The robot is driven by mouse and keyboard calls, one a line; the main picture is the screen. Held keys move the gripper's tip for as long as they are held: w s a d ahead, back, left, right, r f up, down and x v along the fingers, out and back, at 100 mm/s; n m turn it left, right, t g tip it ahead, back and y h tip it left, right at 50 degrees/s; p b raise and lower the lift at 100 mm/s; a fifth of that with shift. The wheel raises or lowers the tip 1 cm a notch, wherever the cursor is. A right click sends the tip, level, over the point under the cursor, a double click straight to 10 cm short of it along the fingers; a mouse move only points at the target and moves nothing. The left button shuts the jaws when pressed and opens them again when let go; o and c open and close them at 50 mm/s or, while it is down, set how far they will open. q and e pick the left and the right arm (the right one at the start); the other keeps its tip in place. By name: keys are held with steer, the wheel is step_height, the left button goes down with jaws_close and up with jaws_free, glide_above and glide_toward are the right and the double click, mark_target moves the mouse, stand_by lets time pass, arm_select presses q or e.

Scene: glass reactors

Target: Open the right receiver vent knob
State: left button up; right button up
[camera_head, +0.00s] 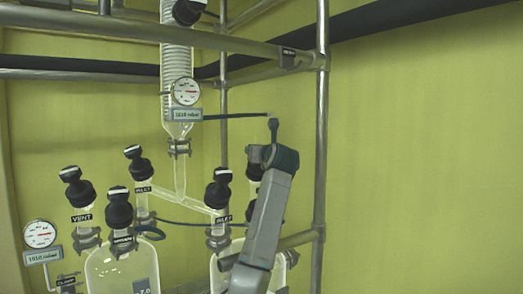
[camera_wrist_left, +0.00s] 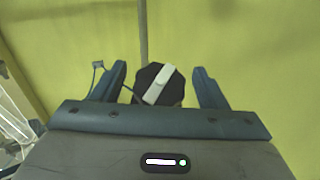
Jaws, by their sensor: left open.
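My left gripper (camera_head: 270,143) is at the right receiver in the head view. In the left wrist view its fingers (camera_wrist_left: 160,78) are open, one on each side of a black knob (camera_wrist_left: 175,92) with a white bar handle (camera_wrist_left: 159,85) that lies at a slant. The knob sits between the fingers with a gap at each side, and I see no contact. In the head view a black knob (camera_head: 254,170) is mostly hidden behind the gripper; its label is covered. The right receiver (camera_head: 217,272) is partly hidden by my arm. My right gripper is not in view.
A black knob labelled inlet (camera_head: 220,190) stands just left of my arm. The left receiver (camera_head: 122,270) has a vent knob (camera_head: 76,190). A metal post (camera_head: 320,150) rises on the right. A gauge (camera_head: 186,92) and glass column hang above. The wall at right is clear.

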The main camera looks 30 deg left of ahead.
arm_select(q)
steer(key=shift+c, duration=1.1)
steer(key=c, duration=0.8)
steer(key=shift+n, duration=0.3)
steer(key=shift+f+n+g+y, duration=0.1)
steer(key=shift+n+g+y, duration=0.2)
steer(key=shift+g+y, duration=0.15)
steer(key=n+g+y, duration=0.1)
steer(key=n+g, duration=0.1)
steer(key=shift+n+b, duration=0.4)
steer(key=n+g+y, duration=0.1)
steer(key=n+g, duration=0.2)
steer(key=shift+y+p, duration=0.25)
steer(key=shift+p, duration=0.05)
steer(key=shift+n+g, duration=0.55)
steer(key=shift+n, duration=0.05)
